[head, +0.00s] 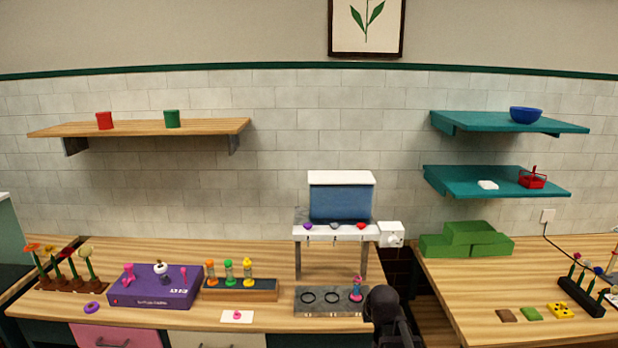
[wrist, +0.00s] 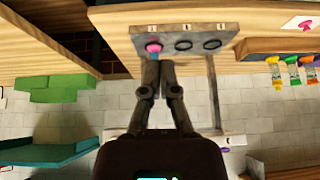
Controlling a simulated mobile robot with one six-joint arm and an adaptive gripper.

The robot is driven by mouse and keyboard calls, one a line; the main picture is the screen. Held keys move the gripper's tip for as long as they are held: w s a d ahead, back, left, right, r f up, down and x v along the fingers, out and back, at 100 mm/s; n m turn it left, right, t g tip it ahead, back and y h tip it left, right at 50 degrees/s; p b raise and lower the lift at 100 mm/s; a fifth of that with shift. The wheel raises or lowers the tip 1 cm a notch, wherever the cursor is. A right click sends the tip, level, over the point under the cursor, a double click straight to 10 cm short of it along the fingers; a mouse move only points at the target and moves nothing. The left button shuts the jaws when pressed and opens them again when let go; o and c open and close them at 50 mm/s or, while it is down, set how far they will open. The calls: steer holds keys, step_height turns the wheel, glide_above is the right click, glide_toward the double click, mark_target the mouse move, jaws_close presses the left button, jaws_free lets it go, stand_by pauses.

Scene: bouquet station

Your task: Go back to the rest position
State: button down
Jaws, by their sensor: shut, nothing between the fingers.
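My gripper (wrist: 159,63) shows in the wrist view with its two dark fingers together and nothing between them. In that view, which is upside down, the fingertips point at a pink and blue piece (wrist: 153,48) on the grey plate (wrist: 196,31); I cannot tell whether they touch it. In the head view the dark end of my arm is at the table's front edge, just right of the grey plate (head: 325,309). The pink and blue piece (head: 356,291) stands upright at the plate's right end. My fingers are not clear in the head view.
A white-topped stand (head: 337,232) with a blue panel rises behind the plate. A wooden rack of coloured timers (head: 240,293) and a purple box (head: 155,290) lie to the left. Green blocks (head: 467,241) sit on the right table, across a gap.

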steer(key=s+f+g+b, duration=0.2)
steer(key=s+f+g, duration=0.1)
steer(key=s, duration=0.5)
steer(key=s+f+g+b, duration=0.2)
steer(key=s+f, duration=0.3)
steer(key=s, duration=0.3)
steer(key=shift+s+f+g+b, duration=0.15)
steer(key=shift+f+g+b, duration=0.1)
steer(key=shift+g+b, duration=0.25)
steer(key=w+d+r+t, duration=0.1)
steer(key=w+r+t, duration=0.3)
steer(key=w, duration=0.7)
steer(key=w+r+t, duration=0.3)
steer(key=w+t, duration=0.3)
steer(key=w, duration=0.6)
steer(key=w+r+t, duration=0.5)
steer(key=w+r, duration=0.1)
steer(key=r, duration=0.2)
steer(key=w+r+t, duration=0.6)
steer(key=r, duration=0.3)
steer(key=shift+d+r+t, duration=0.15)
steer(key=shift+d+t, duration=0.05)
steer(key=shift+t, duration=0.1)
